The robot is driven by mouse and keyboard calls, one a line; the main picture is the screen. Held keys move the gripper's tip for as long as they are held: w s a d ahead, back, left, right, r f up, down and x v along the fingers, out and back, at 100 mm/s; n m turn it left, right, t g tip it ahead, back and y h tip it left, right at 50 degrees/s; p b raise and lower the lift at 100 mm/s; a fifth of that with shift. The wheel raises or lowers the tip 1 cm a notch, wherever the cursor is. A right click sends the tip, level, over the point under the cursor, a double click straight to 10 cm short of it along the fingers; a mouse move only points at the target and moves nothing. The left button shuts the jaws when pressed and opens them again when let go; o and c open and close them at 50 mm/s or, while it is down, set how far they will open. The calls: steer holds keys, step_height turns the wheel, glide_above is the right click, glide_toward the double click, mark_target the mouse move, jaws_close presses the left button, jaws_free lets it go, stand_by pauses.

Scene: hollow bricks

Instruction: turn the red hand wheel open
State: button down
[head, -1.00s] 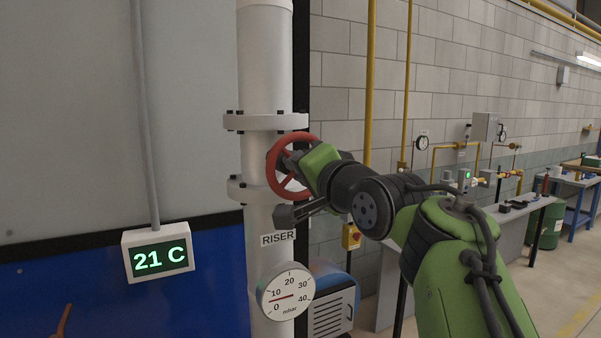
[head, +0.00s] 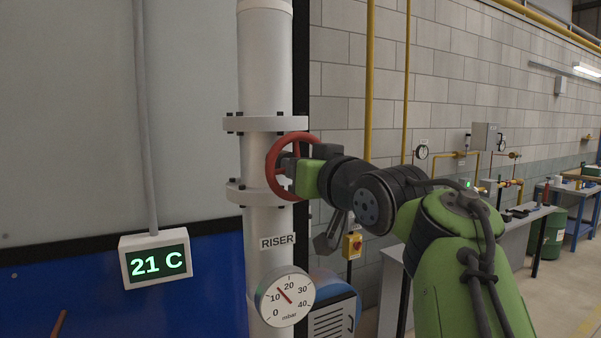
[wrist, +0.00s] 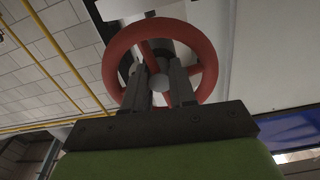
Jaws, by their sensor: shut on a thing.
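The red hand wheel (head: 271,170) is mounted on the right side of the white riser pipe (head: 268,75), between two bolted flanges. My gripper (head: 289,164) reaches it from the right and is shut on it near the middle. In the wrist view the wheel's rim (wrist: 118,48) rises behind my gripper (wrist: 159,76). One dark finger is on each side of the grey hub, among the red spokes. The exact contact of the fingertips is partly hidden.
A round mbar gauge (head: 285,297) below the RISER label (head: 277,241) has its needle between 10 and 20. A display (head: 156,258) at left reads 21 C. A workbench (head: 480,240) stands at right; yellow pipes run up the block wall.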

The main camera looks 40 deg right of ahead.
steer(key=n+b, duration=0.1)
steer(key=n, duration=0.4)
steer(key=shift+n, duration=0.3)
steer(key=n+b, duration=0.1)
steer(key=n, duration=0.4)
stand_by(0.4)
steer(key=c, duration=1.2)
jaws_free()
steer(key=b+v, duration=0.1)
steer(key=v, duration=1.4)
steer(key=shift+s+a+b, duration=0.2)
steer(key=shift+s+b, duration=0.1)
steer(key=shift+s, duration=0.05)
steer(key=shift+w, duration=0.1)
